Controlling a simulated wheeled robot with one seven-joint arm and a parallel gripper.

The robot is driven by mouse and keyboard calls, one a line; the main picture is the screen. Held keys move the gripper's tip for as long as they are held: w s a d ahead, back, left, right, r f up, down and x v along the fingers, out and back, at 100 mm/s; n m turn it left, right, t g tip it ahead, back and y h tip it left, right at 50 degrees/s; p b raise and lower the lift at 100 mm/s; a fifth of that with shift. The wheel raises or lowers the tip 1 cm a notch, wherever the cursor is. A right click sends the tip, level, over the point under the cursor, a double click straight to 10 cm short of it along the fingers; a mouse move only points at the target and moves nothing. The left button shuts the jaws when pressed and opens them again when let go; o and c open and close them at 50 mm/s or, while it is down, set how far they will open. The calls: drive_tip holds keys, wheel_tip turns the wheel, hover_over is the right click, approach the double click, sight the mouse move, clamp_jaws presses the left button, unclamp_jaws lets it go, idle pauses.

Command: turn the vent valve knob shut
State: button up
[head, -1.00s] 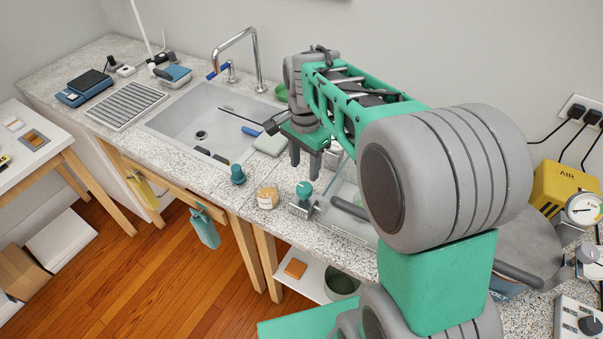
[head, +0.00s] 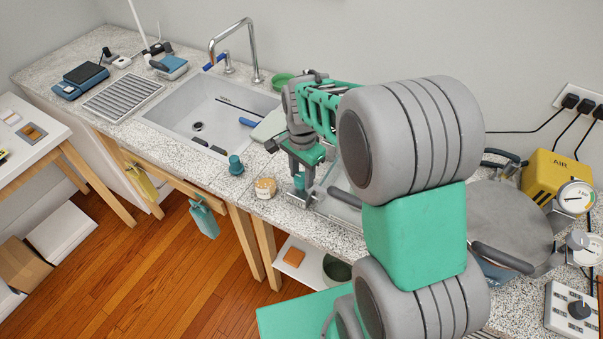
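The vent valve's teal knob (head: 299,183) shows at the front of the counter, partly hidden by my gripper. My gripper (head: 304,178) points down over it, its two dark fingers apart with the knob between or just behind them. I cannot tell whether either finger touches the knob. The valve's metal body is mostly covered by the gripper, so the knob's angle is hard to read.
A similar teal piece (head: 236,165) and a jar with tan contents (head: 265,188) stand just left of the gripper. The sink (head: 215,113) lies behind them. A round grey lidded pot (head: 505,222) and a yellow air unit (head: 552,185) stand to the right.

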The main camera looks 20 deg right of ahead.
clamp_jaws()
drive_tip(key=shift+n, duration=0.4)
drive_tip(key=n+b, duration=0.1)
drive_tip(key=n, duration=0.5)
drive_tip(key=n+b, duration=0.1)
drive_tip(key=n, duration=0.4)
drive_tip(key=shift+w+n, duration=0.1)
drive_tip(key=shift+n, duration=0.2)
drive_tip(key=n+b, duration=0.1)
drive_tip(key=n, duration=0.4)
drive_tip(key=shift+r+n, duration=0.1)
drive_tip(key=shift+n, duration=0.2)
drive_tip(key=shift+o, duration=2.2)
unclamp_jaws()
